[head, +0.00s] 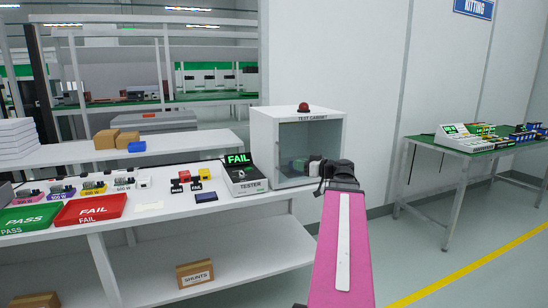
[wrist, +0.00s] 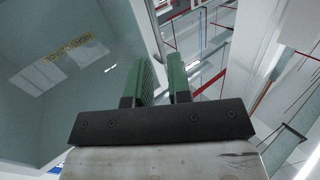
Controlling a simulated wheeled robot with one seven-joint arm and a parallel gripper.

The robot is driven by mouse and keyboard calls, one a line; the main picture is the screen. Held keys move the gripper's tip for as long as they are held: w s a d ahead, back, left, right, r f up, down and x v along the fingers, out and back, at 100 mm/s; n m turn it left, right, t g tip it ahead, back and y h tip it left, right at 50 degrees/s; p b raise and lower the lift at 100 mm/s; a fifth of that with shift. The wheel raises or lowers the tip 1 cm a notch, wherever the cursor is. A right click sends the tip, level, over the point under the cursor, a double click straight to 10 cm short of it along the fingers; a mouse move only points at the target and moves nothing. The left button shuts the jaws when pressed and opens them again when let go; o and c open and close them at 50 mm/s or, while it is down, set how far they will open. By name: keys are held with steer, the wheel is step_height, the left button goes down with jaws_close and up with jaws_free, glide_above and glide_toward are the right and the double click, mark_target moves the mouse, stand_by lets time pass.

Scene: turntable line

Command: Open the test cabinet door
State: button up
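The white test cabinet (head: 262,150) stands at the right end of the workbench, with a red dome lamp (head: 304,107) on top. Its glazed door (head: 310,140) faces me and looks closed; dark and coloured items show low behind the glass. My gripper (head: 325,180) is at the lower right of the door front and hides that corner. I cannot make out a handle. In the wrist view the glass (wrist: 60,50) fills the left side, and a pale edge runs up behind the gap between my green fingers (wrist: 162,72). The fingers are apart, with nothing visibly held.
A tester (head: 242,178) showing FAIL stands just left of the cabinet. A red FAIL tray (head: 90,209) and a green PASS tray (head: 30,218) lie further left. A green-topped table (head: 480,148) is at the right. Floor between it and the bench is clear.

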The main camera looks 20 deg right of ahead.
steer(key=shift+t, duration=0.4)
steer(key=x, duration=0.3)
steer(key=r+x, duration=0.1)
steer(key=x, duration=0.6)
steer(key=shift+w+d+r, duration=0.15)
steer(key=shift+d+r, duration=0.05)
steer(key=shift+r, duration=0.2)
jaws_close()
